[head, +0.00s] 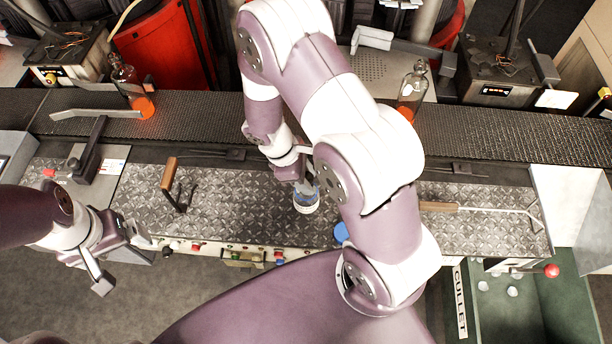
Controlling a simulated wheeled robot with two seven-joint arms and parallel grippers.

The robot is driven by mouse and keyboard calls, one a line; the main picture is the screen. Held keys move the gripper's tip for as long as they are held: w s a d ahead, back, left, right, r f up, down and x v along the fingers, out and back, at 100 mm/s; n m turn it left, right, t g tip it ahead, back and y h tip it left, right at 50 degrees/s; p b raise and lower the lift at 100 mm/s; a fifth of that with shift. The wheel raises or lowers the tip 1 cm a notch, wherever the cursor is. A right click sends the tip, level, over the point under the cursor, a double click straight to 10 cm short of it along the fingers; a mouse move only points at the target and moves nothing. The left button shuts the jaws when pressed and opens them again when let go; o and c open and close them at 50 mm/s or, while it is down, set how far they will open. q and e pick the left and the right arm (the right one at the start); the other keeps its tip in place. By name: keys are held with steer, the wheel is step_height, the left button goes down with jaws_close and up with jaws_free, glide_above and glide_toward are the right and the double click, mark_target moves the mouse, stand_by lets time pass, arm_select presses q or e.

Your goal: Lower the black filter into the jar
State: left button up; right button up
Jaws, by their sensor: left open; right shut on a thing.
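A small clear jar (306,204) with a pale rim stands on the diamond-plate bench in the middle of the head view. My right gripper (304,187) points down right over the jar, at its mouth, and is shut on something. What it holds is mostly hidden by the fingers and too small to make out; it appears to be the black filter. I cannot tell whether it is inside the jar or just above it. My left gripper (124,262) is open and empty at the lower left, in front of the bench edge, well apart from the jar.
A blue disc (341,232) lies near the jar, partly behind my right arm. Orange-bottomed bottles (140,104) stand on the conveyor (220,115) behind. A green cullet bin (505,310) is at lower right.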

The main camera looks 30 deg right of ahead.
steer(key=shift+f, duration=0.3)
steer(key=o, duration=1.3)
steer(key=shift+c, duration=0.2)
step_height(320, 180, up, 8)
steer(key=p, duration=0.7)
steer(key=shift+r, duration=0.15)
